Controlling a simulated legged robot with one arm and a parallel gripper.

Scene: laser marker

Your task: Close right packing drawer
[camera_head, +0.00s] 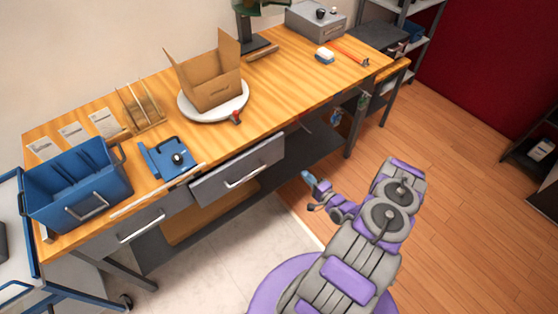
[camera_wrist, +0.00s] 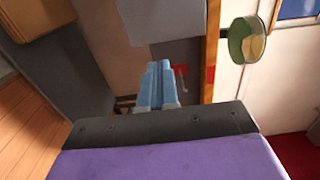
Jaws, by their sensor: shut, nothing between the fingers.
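The right packing drawer (camera_head: 262,160) is a grey front with a pale bar handle, under the front edge of the wooden workbench (camera_head: 285,95). Its front seems to stand slightly proud of the bench edge; how far it is open is hard to tell. My gripper (camera_head: 308,178) is to the right of the drawer and apart from it, in front of the bench. In the wrist view its light blue fingers (camera_wrist: 158,85) are together and empty. A grey panel (camera_wrist: 160,20) lies beyond them; I cannot tell whether it is the drawer.
The left drawer (camera_head: 105,242) looks shut. On the bench are a blue crate (camera_head: 100,190), a blue device (camera_head: 165,160) and an open cardboard box (camera_head: 212,90) on a white turntable (camera_head: 185,107). A blue-framed cart (camera_head: 35,290) stands at left. The wooden floor (camera_head: 455,180) at right is clear.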

